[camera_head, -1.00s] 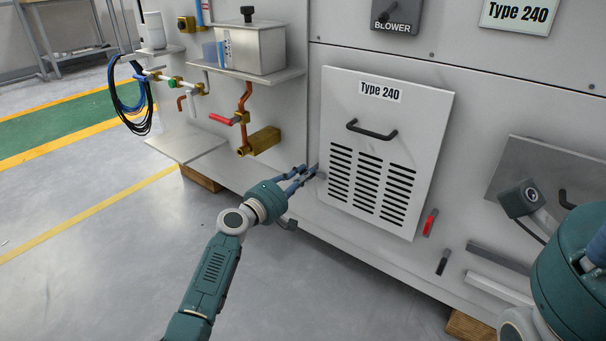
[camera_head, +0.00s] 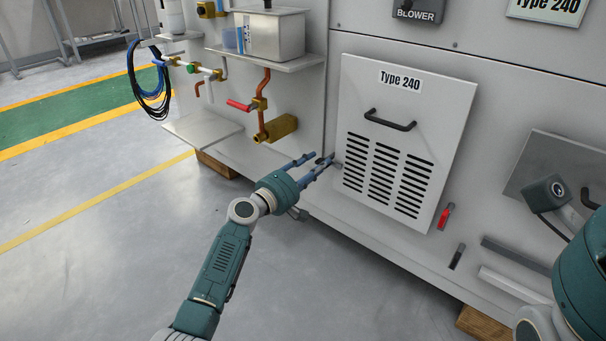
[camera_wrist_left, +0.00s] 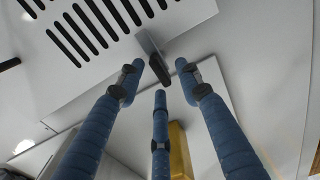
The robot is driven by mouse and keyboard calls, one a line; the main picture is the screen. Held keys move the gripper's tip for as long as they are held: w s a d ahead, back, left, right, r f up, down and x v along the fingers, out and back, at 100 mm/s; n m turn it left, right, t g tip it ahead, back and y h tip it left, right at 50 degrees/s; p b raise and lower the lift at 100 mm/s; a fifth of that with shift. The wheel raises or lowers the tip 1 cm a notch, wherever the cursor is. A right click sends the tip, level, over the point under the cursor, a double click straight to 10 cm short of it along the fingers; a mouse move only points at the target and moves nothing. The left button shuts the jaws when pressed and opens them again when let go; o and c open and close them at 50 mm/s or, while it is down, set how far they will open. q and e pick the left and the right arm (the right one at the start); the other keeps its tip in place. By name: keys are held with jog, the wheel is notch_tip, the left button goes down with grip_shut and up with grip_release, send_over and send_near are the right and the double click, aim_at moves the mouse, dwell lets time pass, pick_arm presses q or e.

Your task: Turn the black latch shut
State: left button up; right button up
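The white louvred panel (camera_head: 360,95) marked "Type 240" has a black handle and stands upright on the machine's front. My left gripper (camera_head: 322,161) is at the panel's lower left edge, with its blue fingers spread. In the left wrist view, a small black latch (camera_wrist_left: 160,69) on a grey strip sits at the panel edge, between the open fingertips (camera_wrist_left: 159,80). I cannot tell whether a finger touches it. In the head view the fingers largely hide this latch.
A red latch (camera_head: 446,215) is at the panel's right edge, with a dark handle (camera_head: 457,256) below it. Pipes with a red lever (camera_head: 239,105) and a brass block (camera_head: 276,128) stick out left of the panel. The floor in front is clear.

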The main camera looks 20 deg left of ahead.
pick_arm(q)
jog(key=v, duration=1)
jog(key=shift+s, duration=0.4)
jog(key=shift+a+r, duration=0.1)
jog(key=shift+a, duration=0.05)
